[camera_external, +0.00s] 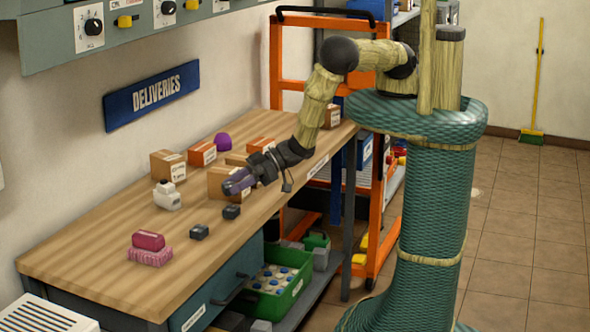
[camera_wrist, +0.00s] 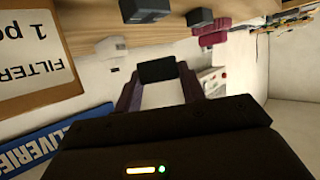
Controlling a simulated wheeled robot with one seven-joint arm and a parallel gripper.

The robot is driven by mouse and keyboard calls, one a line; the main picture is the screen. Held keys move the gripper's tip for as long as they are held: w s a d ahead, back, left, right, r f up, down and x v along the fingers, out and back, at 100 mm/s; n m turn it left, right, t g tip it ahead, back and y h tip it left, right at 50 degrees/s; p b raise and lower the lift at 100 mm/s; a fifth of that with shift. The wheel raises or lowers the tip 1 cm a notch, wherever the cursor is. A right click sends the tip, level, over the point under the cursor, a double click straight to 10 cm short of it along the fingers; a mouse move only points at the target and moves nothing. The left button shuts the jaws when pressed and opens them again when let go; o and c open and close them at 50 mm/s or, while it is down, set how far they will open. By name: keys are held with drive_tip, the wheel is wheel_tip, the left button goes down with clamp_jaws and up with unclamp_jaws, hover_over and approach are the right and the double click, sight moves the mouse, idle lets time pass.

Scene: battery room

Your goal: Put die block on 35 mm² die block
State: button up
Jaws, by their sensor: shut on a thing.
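My gripper (camera_external: 236,184), with purple fingers, is above the bench and shut on a dark die block (camera_wrist: 157,68), which shows between the fingertips in the wrist view. In the external view I cannot make out the held block clearly. Two similar dark blocks rest apart on the bench: one (camera_external: 232,211) just below my gripper and another (camera_external: 199,231) nearer the front left. They also show at the top of the wrist view, the nearer one (camera_wrist: 145,10) and the farther one (camera_wrist: 199,17). I cannot read which is the 35 mm² one.
A white device (camera_external: 167,196) and cardboard boxes (camera_external: 167,166) stand behind on the wooden bench (camera_external: 110,260). A magenta block (camera_external: 148,240) sits on a pink one (camera_external: 151,257) at left. The bench's front left is clear. An orange trolley (camera_external: 378,215) stands beyond the bench end.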

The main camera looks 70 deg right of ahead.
sight(238, 206)
drive_tip(key=shift+f+p, duration=0.6)
drive_tip(key=shift+f, duration=1.45)
drive_tip(key=shift+f, duration=0.15)
drive_tip(key=o, duration=1.2)
drive_tip(key=b+v, duration=0.3)
drive_tip(key=v, duration=0.9)
